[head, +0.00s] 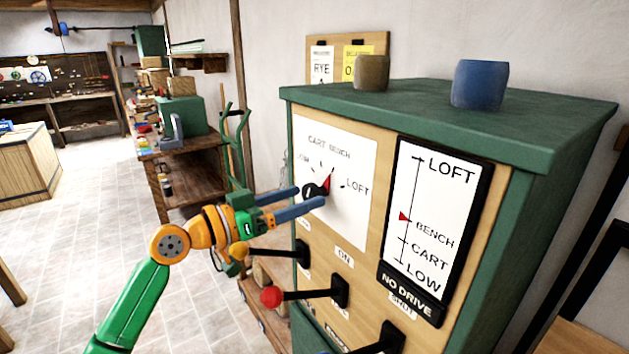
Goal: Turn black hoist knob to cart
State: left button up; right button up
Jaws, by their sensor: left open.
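The black hoist knob (312,190) sits on a white dial plate (352,165) on the front of a green-framed cabinet. The dial reads CART BENCH along the top and LOFT at the right; the left label is partly hidden. The knob's red pointer tilts up and to the right, towards the BENCH side. My left gripper (310,196) is open, with its blue-grey fingertips close around the knob. I cannot tell whether they touch it. On the level board (432,220) a red marker stands at BENCH. My right gripper is not in view.
Below the dial, levers with a yellow knob (238,250) and a red knob (271,297) stick out close under my left gripper. A brown cup (371,72) and a blue cup (480,85) stand on the cabinet top (420,97). A cluttered workbench (185,165) stands behind at left.

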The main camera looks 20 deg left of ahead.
aim_at(308, 196)
pick_arm(q)
jog(key=shift+w+d+r, duration=0.3)
jog(key=shift+w+d, duration=0.05)
jog(key=shift+w, duration=0.05)
jog(key=shift+w+d+f+p, duration=0.3)
jog(key=shift+w+d+f, duration=0.05)
jog(key=shift+w+d, duration=0.35)
jog(key=shift+w+f, duration=0.1)
jog(key=shift+w, duration=0.15)
jog(key=shift+s+a, duration=0.15)
jog(key=shift+s, duration=0.05)
jog(key=c, duration=1.3)
jog(key=shift+c, duration=0.2)
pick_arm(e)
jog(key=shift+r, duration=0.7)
